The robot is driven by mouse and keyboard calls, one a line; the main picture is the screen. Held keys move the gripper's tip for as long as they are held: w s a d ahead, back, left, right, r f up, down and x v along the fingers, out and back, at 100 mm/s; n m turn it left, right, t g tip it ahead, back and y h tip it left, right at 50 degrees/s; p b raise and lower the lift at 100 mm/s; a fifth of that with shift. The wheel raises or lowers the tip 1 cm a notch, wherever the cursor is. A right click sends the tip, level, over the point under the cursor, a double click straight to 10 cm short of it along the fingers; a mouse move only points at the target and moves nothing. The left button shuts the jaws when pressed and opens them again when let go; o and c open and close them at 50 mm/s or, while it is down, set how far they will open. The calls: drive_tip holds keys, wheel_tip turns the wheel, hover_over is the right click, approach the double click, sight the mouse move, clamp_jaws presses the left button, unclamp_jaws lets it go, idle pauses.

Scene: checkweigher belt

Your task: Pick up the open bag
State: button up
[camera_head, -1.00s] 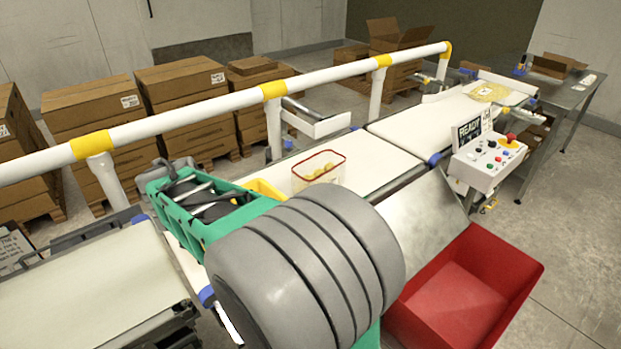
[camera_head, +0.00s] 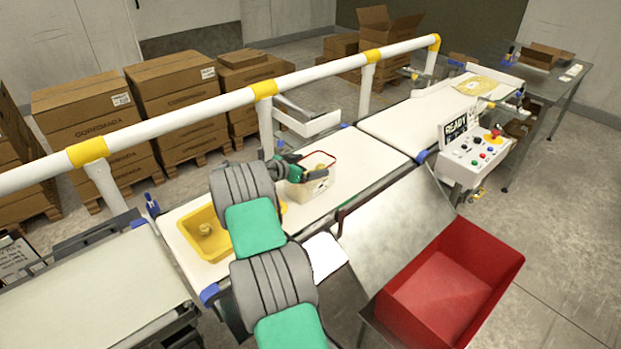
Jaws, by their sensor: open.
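The open bag (camera_head: 319,186) is pale and see-through with a red rim around its top.
A yellow tray (camera_head: 190,228) with a small yellow item sits on the belt to the left. A white rail (camera_head: 200,108) runs behind the belt. A control box (camera_head: 478,159) and a red bin (camera_head: 445,285) stand to the right. A flat yellow bag (camera_head: 477,86) lies far along the belt.

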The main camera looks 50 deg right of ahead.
drive_tip(key=shift+d+f, duration=0.2)
drive_tip(key=shift+d, duration=0.3)
drive_tip(key=shift+a, duration=0.1)
drive_tip(key=shift+c, duration=0.4)
drive_tip(key=c, duration=1.7)
drive_tip(key=shift+r, duration=0.1)
drive_tip(key=shift+c, duration=0.3)
